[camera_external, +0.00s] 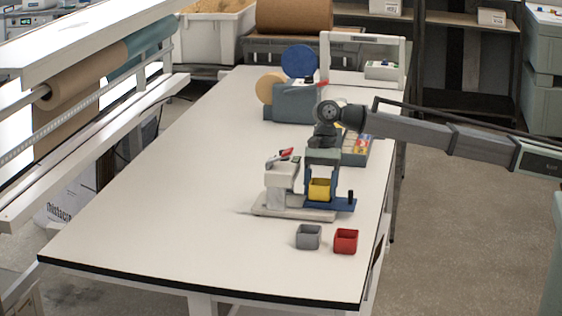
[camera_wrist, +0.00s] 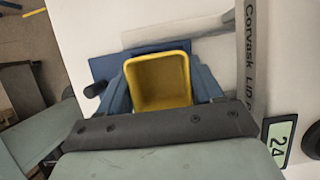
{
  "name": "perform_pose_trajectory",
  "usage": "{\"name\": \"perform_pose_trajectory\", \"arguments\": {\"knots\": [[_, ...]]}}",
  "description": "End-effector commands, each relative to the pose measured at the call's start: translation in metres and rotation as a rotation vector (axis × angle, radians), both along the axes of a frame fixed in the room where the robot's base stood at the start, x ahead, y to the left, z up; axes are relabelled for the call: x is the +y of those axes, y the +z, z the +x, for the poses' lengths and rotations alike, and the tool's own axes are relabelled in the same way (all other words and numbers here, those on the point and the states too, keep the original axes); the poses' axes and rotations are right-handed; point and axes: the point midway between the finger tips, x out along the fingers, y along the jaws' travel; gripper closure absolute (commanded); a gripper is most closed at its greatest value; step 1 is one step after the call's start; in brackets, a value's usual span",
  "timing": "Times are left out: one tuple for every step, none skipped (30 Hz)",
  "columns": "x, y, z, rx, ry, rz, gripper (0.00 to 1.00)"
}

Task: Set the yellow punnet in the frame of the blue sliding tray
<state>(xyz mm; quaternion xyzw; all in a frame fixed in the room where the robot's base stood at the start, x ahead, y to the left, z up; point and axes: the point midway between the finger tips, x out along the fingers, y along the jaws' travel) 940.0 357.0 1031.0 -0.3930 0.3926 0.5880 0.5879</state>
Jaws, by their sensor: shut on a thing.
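The yellow punnet (camera_external: 319,190) is upright and empty, between the two blue fingers of my gripper (camera_external: 321,181). In the wrist view, the punnet (camera_wrist: 160,82) has a finger against each side, and my gripper (camera_wrist: 162,92) is shut on it. The blue sliding tray (camera_external: 343,206) lies directly below, pulled out to the right of the sealing machine, with a black knob (camera_external: 350,195) at its outer end. The tray (camera_wrist: 107,66) also shows behind the punnet in the wrist view. The punnet hides the tray's frame; I cannot tell whether its base is inside or just above.
The pale lidding machine (camera_external: 281,180) stands close on the left. A grey punnet (camera_external: 308,237) and a red punnet (camera_external: 346,241) stand in front. A tray of coloured items (camera_external: 357,148) lies behind my gripper. The table's left and front are clear.

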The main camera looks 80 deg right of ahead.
Motion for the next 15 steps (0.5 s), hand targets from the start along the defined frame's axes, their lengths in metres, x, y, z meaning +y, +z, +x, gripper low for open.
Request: {"name": "perform_pose_trajectory", "arguments": {"knots": [[0.0,-0.0012,-0.0001,0.0,0.0,0.0,0.64],[0.0,-0.0017,-0.0001,0.0,0.0,0.0,0.64],[0.0,-0.0025,-0.0001,0.0,0.0,0.0,0.64],[0.0,-0.003,-0.0001,0.0,0.0,0.0,0.64],[0.0,-0.0035,0.0,0.0,0.0,0.0,0.64],[0.0,-0.0039,-0.0001,0.0,0.0,0.0,0.64],[0.0,-0.0041,0.0,0.0,0.0,0.0,0.64],[0.0,-0.0043,-0.0001,0.0,0.0,-0.001,0.64],[-0.0001,-0.0046,-0.0001,0.0,0.0,-0.001,0.64],[-0.0001,-0.0047,-0.0001,0.0,0.0,-0.001,0.64],[-0.0001,-0.0049,-0.0002,0.001,0.0,-0.001,0.64],[-0.0001,-0.0051,-0.0002,0.001,0.0,-0.001,0.64],[-0.0002,-0.0053,-0.0003,0.001,0.0,-0.002,0.64],[-0.0002,-0.0054,-0.0003,0.001,0.0,-0.002,0.64],[-0.0002,-0.0056,-0.0004,0.001,0.0,-0.002,0.64]]}}
